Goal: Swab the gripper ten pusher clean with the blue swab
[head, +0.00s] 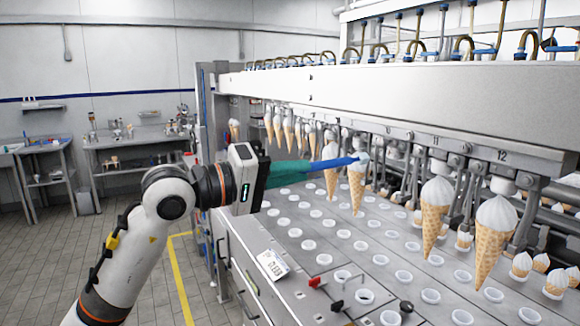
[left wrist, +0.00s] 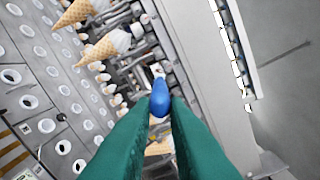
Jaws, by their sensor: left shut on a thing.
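My left gripper (head: 306,170) comes in from the left with long green fingers, shut on the blue swab (head: 335,163). The swab points right, and its pale tip (head: 363,157) is in front of the row of cone grippers, close to a hanging cone. I cannot tell whether the tip touches anything. In the left wrist view the blue swab (left wrist: 160,98) stands out between the green fingertips (left wrist: 158,120). Plates marked 11 and 12 (head: 502,155) show at the right of the row. The gripper ten pusher is not clearly told apart. My right gripper is not in view.
Large cones (head: 495,235) hang from the row at right, with smaller ones (head: 277,128) at the far end. The machine deck (head: 330,235) below has rows of white-rimmed holes. A beam (head: 400,95) runs above. Benches (head: 130,145) stand at the back left.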

